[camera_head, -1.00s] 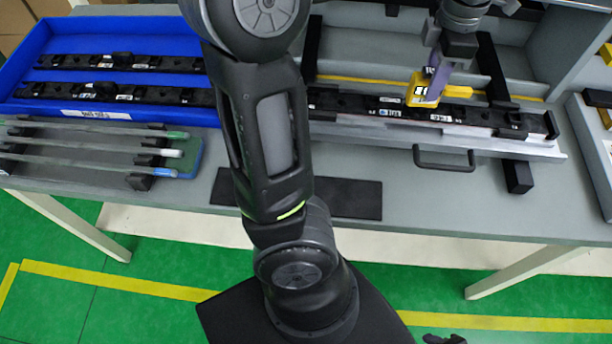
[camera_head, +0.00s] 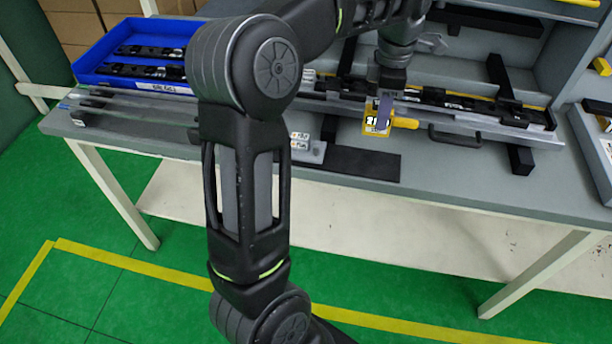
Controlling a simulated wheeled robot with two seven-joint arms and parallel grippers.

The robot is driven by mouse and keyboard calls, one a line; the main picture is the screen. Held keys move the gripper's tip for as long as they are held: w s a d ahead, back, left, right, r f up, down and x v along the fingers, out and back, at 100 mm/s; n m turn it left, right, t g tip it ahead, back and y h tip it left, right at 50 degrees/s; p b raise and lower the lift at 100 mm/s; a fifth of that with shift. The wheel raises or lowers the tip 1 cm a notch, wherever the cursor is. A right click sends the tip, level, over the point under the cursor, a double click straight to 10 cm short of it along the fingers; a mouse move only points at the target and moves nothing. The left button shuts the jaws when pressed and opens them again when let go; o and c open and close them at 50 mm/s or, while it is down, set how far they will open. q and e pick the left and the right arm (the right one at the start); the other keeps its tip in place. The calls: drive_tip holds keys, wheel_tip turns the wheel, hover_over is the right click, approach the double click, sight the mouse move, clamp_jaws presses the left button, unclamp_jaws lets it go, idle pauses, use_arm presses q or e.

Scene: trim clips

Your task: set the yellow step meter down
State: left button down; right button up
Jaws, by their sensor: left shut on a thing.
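The yellow step meter (camera_head: 377,122), with a small display on its face and a yellow handle pointing right, hangs from my left gripper (camera_head: 385,105). The gripper points down and its purple-grey fingers are shut on the meter. The meter shows in front of the long rail fixture, left of its dark handle and above the black mat (camera_head: 362,164). I cannot tell whether it touches the bench top. My right gripper is not in view.
A blue bin (camera_head: 88,66) with dark clip strips stands at the back left of the grey bench (camera_head: 470,178). The rail fixture (camera_head: 505,125) with clips crosses the bench, a dark handle (camera_head: 455,137) at its front. My left arm hides the bench's left middle.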

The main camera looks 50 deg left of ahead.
sight(378, 133)
use_arm(q)
drive_tip(key=shift+s+r, duration=0.15)
drive_tip(key=shift+w+a+m, duration=0.1)
drive_tip(key=shift+w+m, duration=0.15)
drive_tip(key=shift+m, duration=0.05)
drive_tip(key=shift+s+f, duration=0.1)
drive_tip(key=shift+f, duration=0.1)
drive_tip(key=shift+f+p, duration=0.3)
drive_tip(key=shift+f, duration=2.75)
drive_tip(key=shift+f, duration=0.1)
drive_tip(key=shift+f+p, duration=0.3)
drive_tip(key=shift+f, duration=1.45)
